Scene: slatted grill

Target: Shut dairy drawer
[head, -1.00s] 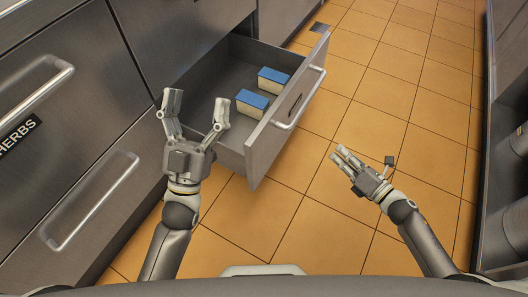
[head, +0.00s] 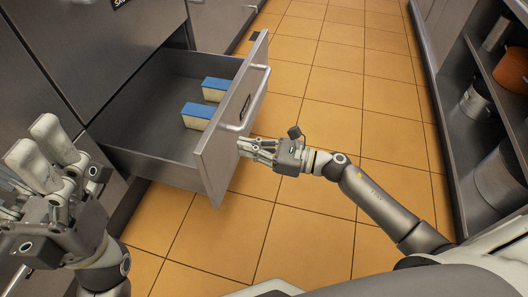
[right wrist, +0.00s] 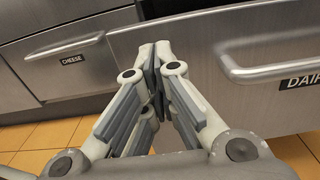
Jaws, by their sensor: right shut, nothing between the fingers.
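The dairy drawer (head: 226,140) stands open, pulled out over the floor. Two blue-topped cream blocks (head: 196,115) (head: 216,88) lie inside it. Its front bears a bar handle (head: 262,88) and, in the right wrist view, a partly cut-off "DAI" label (right wrist: 300,81). My right gripper (head: 243,148) is shut and empty, at the outer face of the drawer front, below and nearer me than the handle. In the right wrist view its closed tips (right wrist: 155,52) overlap the front's left end; contact cannot be told. My left gripper (head: 38,143) is open and empty, left of the drawer.
A drawer labelled "CHEESE" (right wrist: 72,60) is in the cabinet face beside the dairy drawer. A shelf unit (head: 462,140) with pots (head: 478,100) stands along the right. The tiled floor (head: 340,110) between the drawer and the shelves is clear.

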